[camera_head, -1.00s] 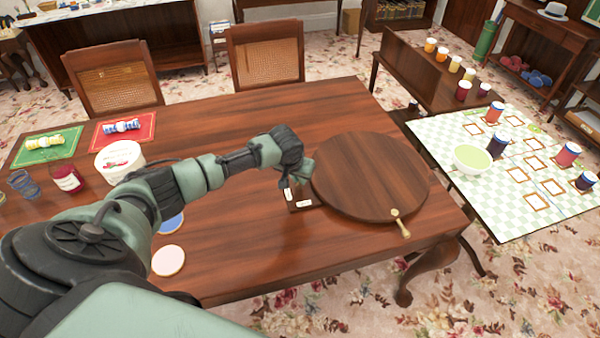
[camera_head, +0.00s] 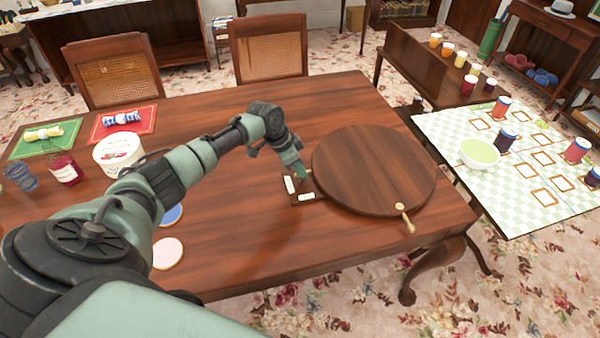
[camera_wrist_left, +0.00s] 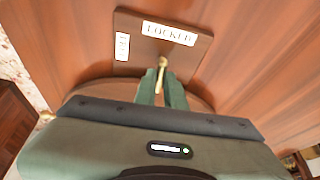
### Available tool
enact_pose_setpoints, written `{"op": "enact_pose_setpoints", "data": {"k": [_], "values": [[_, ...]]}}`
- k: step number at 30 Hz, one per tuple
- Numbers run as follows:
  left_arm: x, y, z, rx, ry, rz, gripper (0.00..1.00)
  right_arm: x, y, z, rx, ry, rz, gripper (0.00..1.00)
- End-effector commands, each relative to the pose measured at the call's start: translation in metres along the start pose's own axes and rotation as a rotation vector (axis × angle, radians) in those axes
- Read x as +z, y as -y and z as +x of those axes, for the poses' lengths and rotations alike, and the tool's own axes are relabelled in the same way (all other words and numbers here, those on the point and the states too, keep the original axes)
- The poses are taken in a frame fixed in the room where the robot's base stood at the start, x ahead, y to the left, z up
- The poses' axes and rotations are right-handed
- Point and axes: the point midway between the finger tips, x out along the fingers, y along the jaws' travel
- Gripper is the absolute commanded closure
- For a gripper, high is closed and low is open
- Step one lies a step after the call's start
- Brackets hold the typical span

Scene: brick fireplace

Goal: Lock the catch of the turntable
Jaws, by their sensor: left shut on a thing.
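The turntable (camera_head: 372,165) is a round dark wooden disc near the table's right end. A brass handle (camera_head: 405,217) sticks out at its front edge. Beside its left edge lies a small wooden catch plate (camera_head: 312,187) with two white labels; the left wrist view shows the plate (camera_wrist_left: 190,58) with one label reading LOCKED (camera_wrist_left: 168,33) and a smaller one (camera_wrist_left: 122,46) I cannot read surely. My left gripper (camera_wrist_left: 161,88) is shut on the small brass catch lever (camera_wrist_left: 162,68), whose end points toward the plate; it also shows in the head view (camera_head: 303,176). My right gripper is out of view.
The wooden table (camera_head: 240,250) is clear in front of the turntable. A white tub (camera_head: 118,153), a jar (camera_head: 65,169) and coasters stand at left. A checked mat (camera_head: 520,190) with a bowl (camera_head: 479,153) and cups lies at right. Two chairs stand behind.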

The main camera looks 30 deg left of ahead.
Motion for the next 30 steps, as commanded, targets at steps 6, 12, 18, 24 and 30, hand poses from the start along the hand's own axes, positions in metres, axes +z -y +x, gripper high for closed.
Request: {"op": "enact_pose_setpoints", "data": {"k": [6,12,18,24,30], "values": [[0.0013,0.0009,0.0011,0.026,0.003,0.063,1.00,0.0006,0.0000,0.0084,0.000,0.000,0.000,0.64],[0.0013,0.0011,0.0004,0.034,0.004,0.083,1.00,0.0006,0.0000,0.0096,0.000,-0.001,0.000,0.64],[0.0013,0.0009,0.0001,0.035,0.005,0.086,1.00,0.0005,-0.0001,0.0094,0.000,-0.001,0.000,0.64],[0.0013,0.0009,0.0002,0.035,0.005,0.086,0.75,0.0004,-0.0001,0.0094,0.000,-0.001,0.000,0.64],[0.0009,0.0010,0.0000,0.034,0.003,0.085,0.67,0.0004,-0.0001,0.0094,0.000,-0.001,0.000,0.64]]}}
